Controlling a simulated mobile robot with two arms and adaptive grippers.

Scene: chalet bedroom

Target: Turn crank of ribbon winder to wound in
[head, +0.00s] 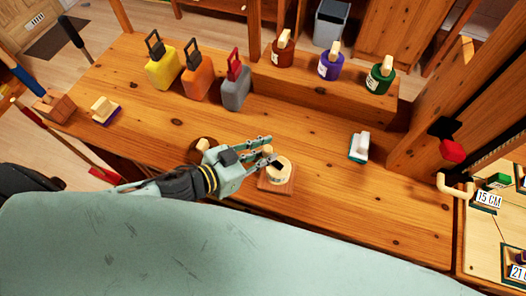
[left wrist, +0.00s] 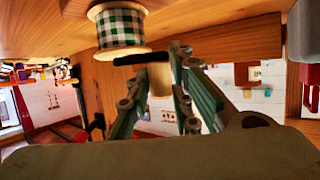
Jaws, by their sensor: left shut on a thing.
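The ribbon winder (head: 279,173) stands near the front edge of the wooden bench, with a pale round spool flange on a wooden base. In the left wrist view its spool carries green-and-white checked ribbon (left wrist: 122,24). A short black crank arm (left wrist: 132,58) reaches from the spool to a pale wooden crank knob (left wrist: 159,80). My left gripper (head: 268,151) comes in from the left and is shut on the knob; in the left wrist view the fingers (left wrist: 158,72) lie on both sides of it. My right gripper is not in view.
A white-and-teal block (head: 359,146) lies to the right. A dark round object (head: 204,148) sits just behind my left gripper.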

